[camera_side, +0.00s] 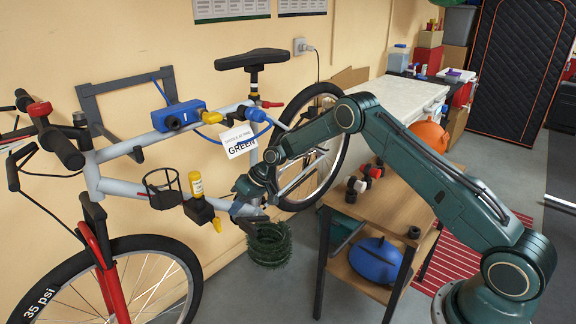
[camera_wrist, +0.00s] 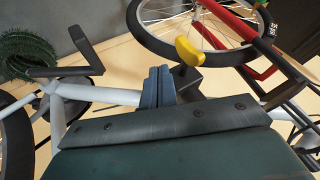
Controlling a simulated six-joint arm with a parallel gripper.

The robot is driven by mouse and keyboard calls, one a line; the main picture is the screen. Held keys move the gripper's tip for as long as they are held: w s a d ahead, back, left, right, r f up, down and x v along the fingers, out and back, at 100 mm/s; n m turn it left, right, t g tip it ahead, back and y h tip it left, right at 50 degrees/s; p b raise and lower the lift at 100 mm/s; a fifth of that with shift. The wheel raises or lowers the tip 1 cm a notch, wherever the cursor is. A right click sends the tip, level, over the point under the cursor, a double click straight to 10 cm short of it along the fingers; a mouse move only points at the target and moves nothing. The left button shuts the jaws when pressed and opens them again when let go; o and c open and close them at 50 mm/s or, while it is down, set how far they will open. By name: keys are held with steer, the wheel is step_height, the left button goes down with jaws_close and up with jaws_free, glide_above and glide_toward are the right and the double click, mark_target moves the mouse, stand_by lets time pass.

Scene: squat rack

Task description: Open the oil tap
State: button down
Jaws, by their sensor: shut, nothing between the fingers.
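A small yellow bottle (camera_side: 196,184) with a pale label stands upright in a dark block (camera_side: 199,209) on the bicycle frame; its print is too small to read. A yellow lever (camera_side: 217,225) hangs from this block and looks like the oil tap. In the wrist view the yellow lever (camera_wrist: 189,50) sticks out of the dark block (camera_wrist: 187,83), just beyond and to the right of my fingertips. My gripper (camera_side: 237,208) is shut and empty, right of the block in the side view. In the wrist view my fingers (camera_wrist: 156,84) are together, apart from the lever.
A blue box (camera_side: 180,115) with another yellow handle (camera_side: 211,117) sits on the upper tube. A white card (camera_side: 239,139) reads "GREEN". A black ring holder (camera_side: 162,187) is left of the bottle. A wooden shelf table (camera_side: 385,205) stands right.

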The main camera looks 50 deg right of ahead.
mark_target(216, 218)
steer(key=shift+a+r, duration=0.15)
steer(key=shift+a, duration=1.55)
steer(key=shift+a+r+n+h, duration=0.15)
steer(key=shift+a+r+h, duration=0.1)
steer(key=shift+h, duration=0.4)
steer(key=shift+a+r+n+h, duration=0.15)
steer(key=shift+a+h, duration=0.1)
steer(key=shift+h, duration=0.4)
steer(key=shift+a+r+n+h, duration=0.1)
steer(key=shift+a+n+h, duration=0.3)
steer(key=shift+h, duration=0.85)
steer(key=shift+a+n+h, duration=0.15)
steer(key=shift+a+h, duration=0.55)
steer(key=shift+h, duration=0.6)
steer(key=shift+a+r+n+h, duration=0.1)
steer(key=shift+a+n+h, duration=0.3)
steer(key=shift+h, duration=0.85)
steer(key=shift+a+f, duration=0.25)
steer(key=shift+a, duration=0.6)
steer(key=shift+s+a+f, duration=0.1)
steer(key=shift+a+f, duration=0.55)
steer(key=shift+a, duration=0.15)
steer(key=shift+r, duration=0.85)
